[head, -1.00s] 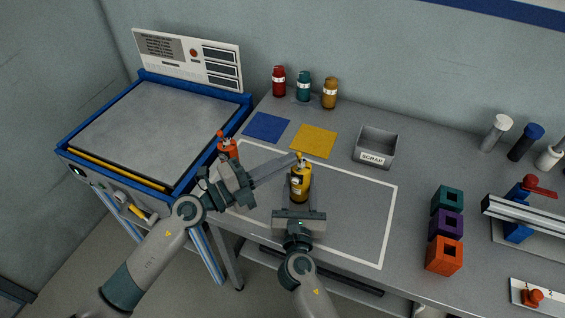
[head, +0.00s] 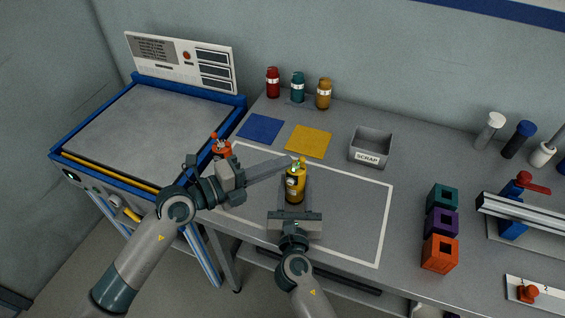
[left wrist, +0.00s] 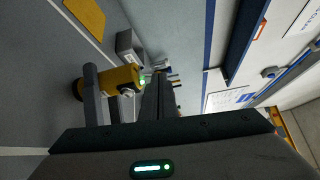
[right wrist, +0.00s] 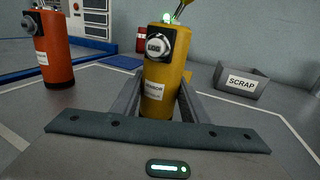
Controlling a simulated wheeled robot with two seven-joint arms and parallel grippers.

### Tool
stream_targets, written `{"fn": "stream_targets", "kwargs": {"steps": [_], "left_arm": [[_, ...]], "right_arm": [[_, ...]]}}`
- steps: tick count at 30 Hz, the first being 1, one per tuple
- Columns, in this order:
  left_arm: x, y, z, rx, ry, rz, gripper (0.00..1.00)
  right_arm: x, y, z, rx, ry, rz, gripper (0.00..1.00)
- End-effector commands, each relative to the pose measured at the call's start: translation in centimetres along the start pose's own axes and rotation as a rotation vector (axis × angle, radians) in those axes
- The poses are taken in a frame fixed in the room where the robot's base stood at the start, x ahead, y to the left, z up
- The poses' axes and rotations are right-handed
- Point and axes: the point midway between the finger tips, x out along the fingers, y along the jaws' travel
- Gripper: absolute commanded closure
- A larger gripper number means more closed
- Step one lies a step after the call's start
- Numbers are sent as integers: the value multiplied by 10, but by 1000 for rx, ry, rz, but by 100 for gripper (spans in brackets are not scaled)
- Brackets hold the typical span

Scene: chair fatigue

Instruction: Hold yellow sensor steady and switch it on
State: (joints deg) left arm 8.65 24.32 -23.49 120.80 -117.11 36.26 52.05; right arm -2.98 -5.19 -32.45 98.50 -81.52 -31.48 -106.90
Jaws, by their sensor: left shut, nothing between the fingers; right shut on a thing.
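The yellow sensor (head: 295,187) stands upright inside the white outline on the table. In the right wrist view the yellow sensor (right wrist: 165,75) shows a round dial on its front and a lit green light on top. My right gripper (head: 295,198) is shut on its lower body. My left gripper (head: 291,161) is shut and empty, with its fingertips at the top of the sensor. In the left wrist view the sensor (left wrist: 118,80) lies beside the left fingers, its green light showing. I cannot tell whether the left fingertips touch it.
An orange sensor (head: 222,150) stands left, close to my left arm. A grey SCRAP bin (head: 371,147), a yellow mat (head: 308,141) and a blue mat (head: 261,128) lie behind. Coloured blocks (head: 440,225) stand right. The outlined area right of the sensor is clear.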

Motion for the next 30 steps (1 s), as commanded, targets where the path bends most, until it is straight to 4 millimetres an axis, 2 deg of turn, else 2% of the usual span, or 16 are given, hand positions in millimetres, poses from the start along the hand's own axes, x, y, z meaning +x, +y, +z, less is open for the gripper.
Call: {"fn": "stream_targets", "kwargs": {"steps": [18, 24, 30], "left_arm": [[-105, -14, -2, 1, 0, 5, 100], [-121, -17, -2, -1, 0, 3, 100], [-124, -18, -2, 1, 0, 2, 100]], "right_arm": [[0, 0, 0, 0, 1, -1, 85], [0, 0, 0, 0, 1, -1, 85], [0, 0, 0, 0, 0, -1, 85]]}}
